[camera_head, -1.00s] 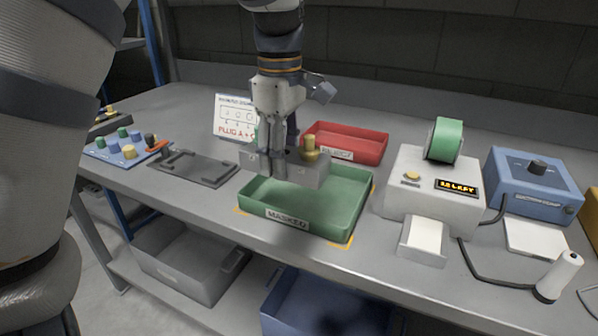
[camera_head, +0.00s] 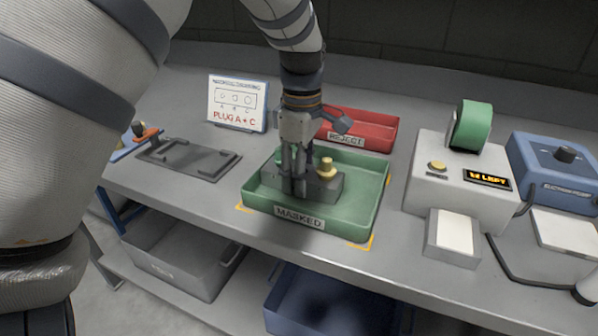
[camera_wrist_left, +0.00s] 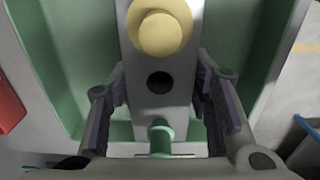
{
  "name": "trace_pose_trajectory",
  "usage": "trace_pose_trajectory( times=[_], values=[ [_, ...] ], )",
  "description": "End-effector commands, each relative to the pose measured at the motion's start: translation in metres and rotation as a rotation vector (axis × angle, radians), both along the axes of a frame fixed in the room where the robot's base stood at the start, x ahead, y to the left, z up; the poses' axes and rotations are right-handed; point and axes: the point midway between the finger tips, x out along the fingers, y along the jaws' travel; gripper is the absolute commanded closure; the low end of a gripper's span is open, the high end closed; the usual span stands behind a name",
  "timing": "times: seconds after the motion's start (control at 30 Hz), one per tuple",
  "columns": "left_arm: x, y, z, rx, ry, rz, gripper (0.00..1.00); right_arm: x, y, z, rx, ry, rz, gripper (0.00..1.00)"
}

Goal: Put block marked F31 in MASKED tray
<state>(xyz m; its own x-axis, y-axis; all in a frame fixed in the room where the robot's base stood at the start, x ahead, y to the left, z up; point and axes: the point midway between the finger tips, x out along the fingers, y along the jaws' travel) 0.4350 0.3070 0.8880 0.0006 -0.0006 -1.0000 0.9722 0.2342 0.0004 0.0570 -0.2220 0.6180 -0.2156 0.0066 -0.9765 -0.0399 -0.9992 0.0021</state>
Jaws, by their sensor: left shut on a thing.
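The grey block (camera_head: 325,190) is inside the green MASKED tray (camera_head: 368,210), low between its walls. It carries a yellow plug (camera_head: 326,167), which also shows in the left wrist view (camera_wrist_left: 160,32). That view also shows an open dark hole (camera_wrist_left: 160,82) in the middle of the block and a green plug (camera_wrist_left: 161,138) at the near end. My left gripper (camera_head: 293,188) is shut on the block's sides from above. I cannot read an F31 mark, nor tell if the block touches the tray floor. My right gripper is not in view.
The red REJECT tray (camera_head: 372,128) stands behind. A PLUG A + C sign (camera_head: 237,102) and a dark grey fixture (camera_head: 188,157) are at left. A label printer (camera_head: 463,180) and blue device (camera_head: 555,165) are at right. Bins (camera_head: 185,258) sit below the bench.

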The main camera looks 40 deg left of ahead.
Motion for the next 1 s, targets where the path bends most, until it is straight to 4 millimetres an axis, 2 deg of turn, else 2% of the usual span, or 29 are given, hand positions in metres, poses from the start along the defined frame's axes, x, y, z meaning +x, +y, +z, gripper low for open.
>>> trace_pose_trajectory(
  times=[0.03, 0.2, 0.23, 0.3, 0.67, 0.77, 1.0],
  values=[
    [0.001, 0.0, 0.006, 0.0, -0.01, 0.0, 1.0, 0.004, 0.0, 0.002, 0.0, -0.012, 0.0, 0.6],
    [0.0, 0.0, 0.005, 0.0, -0.011, 0.0, 1.0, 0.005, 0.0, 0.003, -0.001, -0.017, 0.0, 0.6],
    [0.0, 0.0, 0.004, -0.001, -0.009, 0.0, 0.51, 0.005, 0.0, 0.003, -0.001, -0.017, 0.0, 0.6],
    [0.0, 0.0, 0.004, -0.001, -0.009, 0.0, 0.36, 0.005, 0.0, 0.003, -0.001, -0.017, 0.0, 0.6],
    [0.0, 0.0, 0.009, -0.001, -0.01, -0.001, 0.33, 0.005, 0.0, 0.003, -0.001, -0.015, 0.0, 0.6],
    [0.0, 0.0, 0.028, 0.0, -0.013, -0.001, 0.33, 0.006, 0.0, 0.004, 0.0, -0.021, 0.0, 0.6],
    [0.0, 0.0, 0.093, 0.0, -0.013, -0.001, 0.33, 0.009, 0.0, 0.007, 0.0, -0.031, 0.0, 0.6]
  ],
)
